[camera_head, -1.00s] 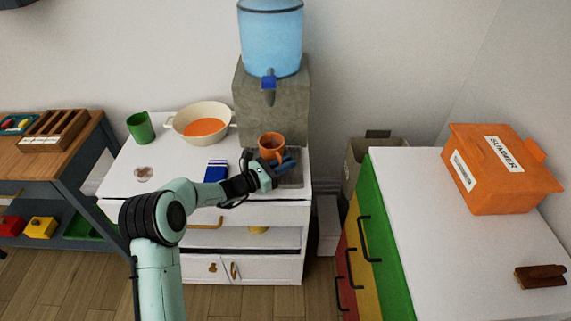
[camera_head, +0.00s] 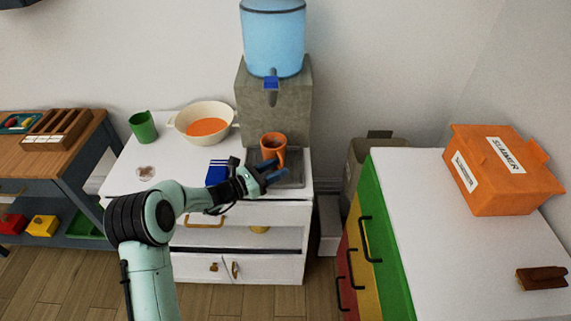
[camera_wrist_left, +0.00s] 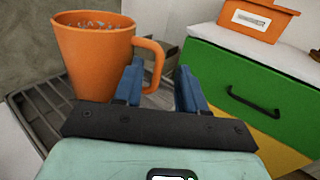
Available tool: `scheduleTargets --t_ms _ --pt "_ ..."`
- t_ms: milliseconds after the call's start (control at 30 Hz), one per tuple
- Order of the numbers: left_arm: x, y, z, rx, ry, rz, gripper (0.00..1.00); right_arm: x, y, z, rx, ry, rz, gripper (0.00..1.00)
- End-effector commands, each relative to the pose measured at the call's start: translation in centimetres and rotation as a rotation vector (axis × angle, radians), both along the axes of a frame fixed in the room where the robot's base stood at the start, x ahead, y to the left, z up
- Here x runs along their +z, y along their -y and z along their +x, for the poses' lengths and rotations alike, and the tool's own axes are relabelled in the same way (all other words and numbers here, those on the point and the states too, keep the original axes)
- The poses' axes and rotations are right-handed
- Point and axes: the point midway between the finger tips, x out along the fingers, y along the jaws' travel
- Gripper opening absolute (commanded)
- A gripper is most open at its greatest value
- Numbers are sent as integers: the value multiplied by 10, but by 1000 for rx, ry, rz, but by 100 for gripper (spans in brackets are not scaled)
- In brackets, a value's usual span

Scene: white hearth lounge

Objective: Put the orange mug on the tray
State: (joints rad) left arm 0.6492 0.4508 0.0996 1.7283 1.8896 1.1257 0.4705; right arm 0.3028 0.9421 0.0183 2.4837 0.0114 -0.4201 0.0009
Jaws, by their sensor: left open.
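The orange mug (camera_head: 271,148) stands upright on the dark grey slotted tray (camera_head: 294,172) at the foot of the water dispenser. In the left wrist view the mug (camera_wrist_left: 95,60) fills the upper left, its handle turned toward my fingers, with pale glints inside its rim. The tray's slats (camera_wrist_left: 38,112) show beneath it. My left gripper (camera_head: 277,171) is open and empty, just in front of the mug and its handle. In the left wrist view one blue finger of my gripper (camera_wrist_left: 158,85) overlaps the handle's lower part. My right gripper is not in view.
The dispenser (camera_head: 272,95) stands behind the mug. On the white cabinet are a green cup (camera_head: 143,127), a cream bowl (camera_head: 193,115) of orange contents and a blue packet (camera_head: 217,172). A white-topped drawer unit (camera_head: 430,210) with an orange box (camera_head: 499,170) stands right.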

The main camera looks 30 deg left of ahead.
Motion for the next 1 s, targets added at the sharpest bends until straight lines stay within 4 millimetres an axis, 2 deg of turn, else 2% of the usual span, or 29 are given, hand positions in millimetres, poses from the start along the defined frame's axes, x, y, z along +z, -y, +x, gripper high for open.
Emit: scheduleTargets --t_ms 33,200,400,1000 --pt "0 -6 -11 4 -2 1 41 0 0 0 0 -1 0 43" --pt "0 -20 -43 3 -2 1 41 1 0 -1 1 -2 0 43" --pt "0 -30 -64 1 -1 0 41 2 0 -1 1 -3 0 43" --pt "0 -31 -69 0 0 0 41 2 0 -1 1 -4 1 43"
